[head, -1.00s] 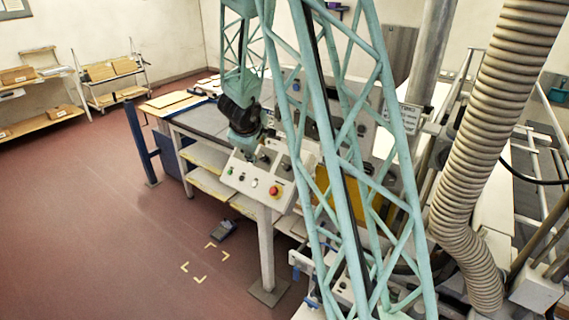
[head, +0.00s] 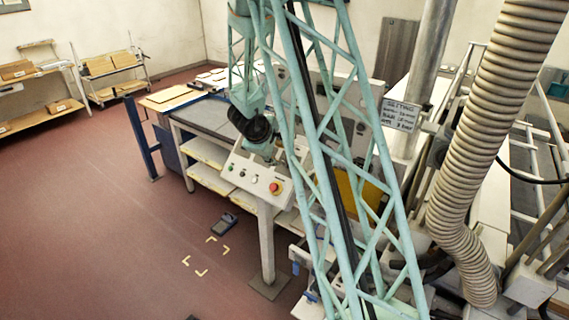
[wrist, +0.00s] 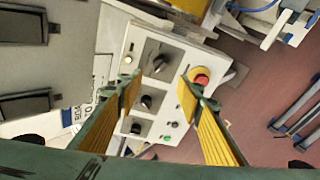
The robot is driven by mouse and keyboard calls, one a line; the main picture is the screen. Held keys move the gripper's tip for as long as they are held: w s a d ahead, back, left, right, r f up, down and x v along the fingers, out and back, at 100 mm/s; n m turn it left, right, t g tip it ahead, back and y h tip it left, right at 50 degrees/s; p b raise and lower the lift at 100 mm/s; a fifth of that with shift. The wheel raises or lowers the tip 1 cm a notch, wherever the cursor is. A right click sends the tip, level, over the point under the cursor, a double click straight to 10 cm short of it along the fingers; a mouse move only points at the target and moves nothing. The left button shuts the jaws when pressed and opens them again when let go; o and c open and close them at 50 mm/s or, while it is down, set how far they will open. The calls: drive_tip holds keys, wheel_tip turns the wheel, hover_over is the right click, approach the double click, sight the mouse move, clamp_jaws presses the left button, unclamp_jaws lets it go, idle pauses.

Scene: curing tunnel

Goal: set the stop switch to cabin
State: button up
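The sloped control panel (head: 246,182) stands on a post in the middle of the head view. In the wrist view the panel (wrist: 185,58) carries three black rotary knobs: one at the top (wrist: 160,63), a middle one (wrist: 147,101) and a lower one (wrist: 137,128). Their labels are too small to read, so I cannot tell which is the stop switch or where it points. A red button (wrist: 202,80) sits beside the right finger. My gripper (wrist: 160,90) is open and empty, its yellow-padded fingers spread over the panel. In the head view the wrist hides the knobs.
Small green (head: 230,168) and white buttons line the panel's lower edge. The lattice of my arm crosses the head view. A ribbed duct (head: 490,130) and machine frame are at the right. A foot pedal (head: 224,223) lies on the floor; the floor at left is clear.

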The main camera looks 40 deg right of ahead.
sight(285, 162)
drive_tip(key=shift+f, duration=0.1)
drive_tip(key=shift+b+x, duration=0.45)
drive_tip(key=shift+x, duration=6.35)
drive_tip(key=shift+c, duration=0.7)
drive_tip(key=c, duration=0.7)
